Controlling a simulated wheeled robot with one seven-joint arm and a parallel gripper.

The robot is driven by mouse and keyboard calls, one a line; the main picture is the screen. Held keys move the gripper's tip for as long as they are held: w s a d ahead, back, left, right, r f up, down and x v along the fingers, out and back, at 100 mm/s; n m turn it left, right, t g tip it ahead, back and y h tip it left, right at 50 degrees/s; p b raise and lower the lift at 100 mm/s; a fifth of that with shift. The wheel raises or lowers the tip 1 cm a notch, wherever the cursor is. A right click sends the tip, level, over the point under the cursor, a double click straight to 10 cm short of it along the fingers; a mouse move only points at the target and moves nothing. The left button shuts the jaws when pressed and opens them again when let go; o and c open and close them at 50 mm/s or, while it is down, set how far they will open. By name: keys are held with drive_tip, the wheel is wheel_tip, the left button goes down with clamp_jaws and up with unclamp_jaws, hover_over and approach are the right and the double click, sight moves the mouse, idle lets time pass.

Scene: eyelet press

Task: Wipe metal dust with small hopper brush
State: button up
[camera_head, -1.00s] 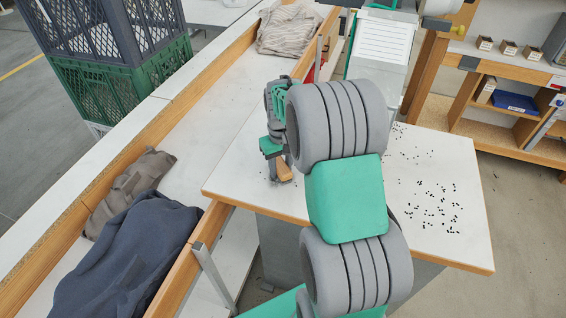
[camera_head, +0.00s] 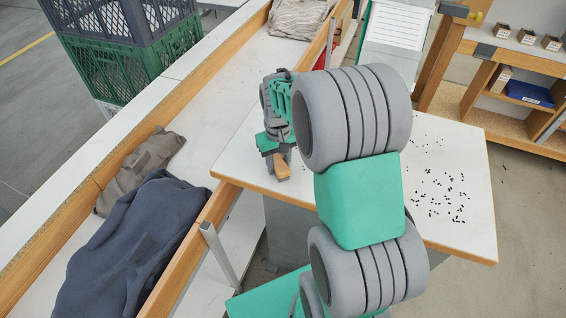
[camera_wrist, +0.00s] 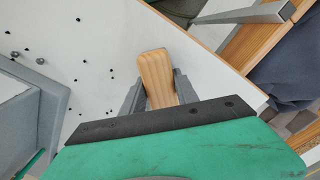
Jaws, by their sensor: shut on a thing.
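My gripper (camera_head: 279,158) is over the near left part of the white table (camera_head: 238,160). It is shut on the small hopper brush, whose wooden handle (camera_head: 282,168) sticks out below the fingers. In the wrist view my gripper (camera_wrist: 158,92) holds the wooden handle (camera_wrist: 155,70) between its two grey fingers. The bristles are hidden, and I cannot tell whether the brush touches the table. Metal dust (camera_head: 440,195) lies as scattered black specks on the right side of the table. Some specks (camera_wrist: 77,80) also show in the wrist view.
A long white bench with wooden rails (camera_head: 215,105) runs along the left, with dark blue cloth (camera_head: 130,245) and brown cloth (camera_head: 140,170) on it. Stacked crates (camera_head: 125,45) stand behind it. A wooden shelf (camera_head: 505,110) is at the right. My arm hides the table's middle.

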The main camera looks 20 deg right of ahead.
drive_tip(key=shift+w+a, duration=0.15)
drive_tip(key=shift+w, duration=0.05)
drive_tip(key=shift+w+d, duration=1.2)
drive_tip(key=shift+d, duration=0.05)
drive_tip(key=shift+w+d+f, duration=0.15)
drive_tip(key=shift+w+d, duration=2.25)
drive_tip(key=shift+d, duration=0.1)
drive_tip(key=shift+w+d, duration=1.15)
drive_tip(key=shift+w+a, duration=0.5)
drive_tip(key=shift+w, duration=0.15)
drive_tip(key=shift+s+a, duration=4.9)
drive_tip(key=shift+a, duration=0.05)
drive_tip(key=shift+r+p, duration=2.25)
drive_tip(key=shift+r, duration=0.85)
